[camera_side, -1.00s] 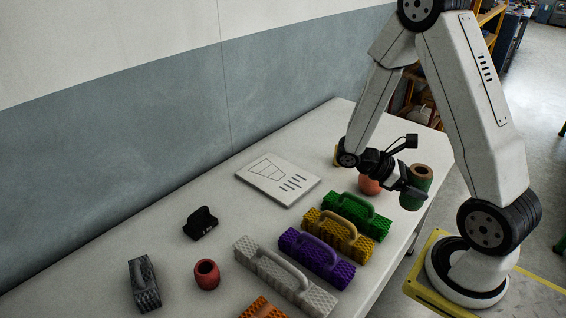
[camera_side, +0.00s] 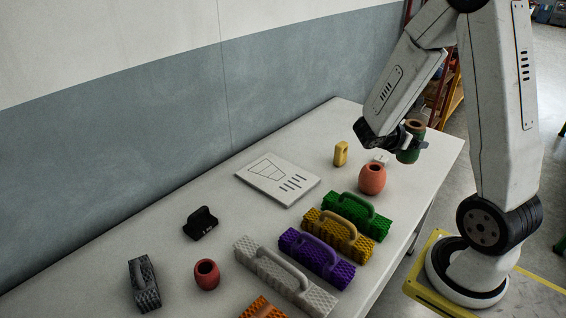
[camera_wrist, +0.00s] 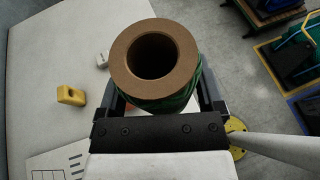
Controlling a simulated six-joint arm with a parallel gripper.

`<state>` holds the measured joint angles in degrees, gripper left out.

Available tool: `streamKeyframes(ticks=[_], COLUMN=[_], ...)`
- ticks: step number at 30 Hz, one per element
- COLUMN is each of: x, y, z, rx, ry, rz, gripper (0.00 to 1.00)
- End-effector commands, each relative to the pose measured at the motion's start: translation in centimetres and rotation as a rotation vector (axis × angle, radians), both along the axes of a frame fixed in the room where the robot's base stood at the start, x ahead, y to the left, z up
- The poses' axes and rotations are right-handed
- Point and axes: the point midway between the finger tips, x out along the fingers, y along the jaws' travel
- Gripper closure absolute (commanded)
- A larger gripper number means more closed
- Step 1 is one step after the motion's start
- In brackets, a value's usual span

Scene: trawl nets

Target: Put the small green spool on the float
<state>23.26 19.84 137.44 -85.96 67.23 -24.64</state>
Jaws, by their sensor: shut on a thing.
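The green spool (camera_side: 408,155), with a brown tube core, is held upright in the air over the far right part of the table. My gripper (camera_side: 413,146) is shut on it. In the wrist view the spool (camera_wrist: 152,60) shows its hollow brown end, with a finger on each side of it. A larger salmon-red rounded float (camera_side: 372,181) with a hole in its top stands on the table, below and left of the spool, apart from it. A smaller red rounded float (camera_side: 207,275) stands near the front. The spool hides most of what lies under it in the wrist view.
Textured blocks with handles stand in a row: green (camera_side: 352,220), yellow (camera_side: 345,247), purple (camera_side: 316,268), white (camera_side: 280,285) and orange (camera_side: 262,308). A marked white board (camera_side: 255,182), yellow piece (camera_side: 341,154), small white block (camera_side: 382,159), black piece (camera_side: 200,224) and grey block (camera_side: 144,288) lie around.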

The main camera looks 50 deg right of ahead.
Motion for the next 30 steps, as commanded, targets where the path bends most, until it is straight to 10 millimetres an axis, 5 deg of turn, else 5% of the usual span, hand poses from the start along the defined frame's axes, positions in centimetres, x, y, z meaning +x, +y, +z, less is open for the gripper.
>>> streamKeyframes(ticks=[11, 30], x=[0.8, 7.2], y=[-0.7, -6.0], z=[-0.4, -4.2], rx=[0.000, 0.000], ry=[0.001, 0.001], rz=[0.004, 0.001], gripper=[0.80, 0.80])
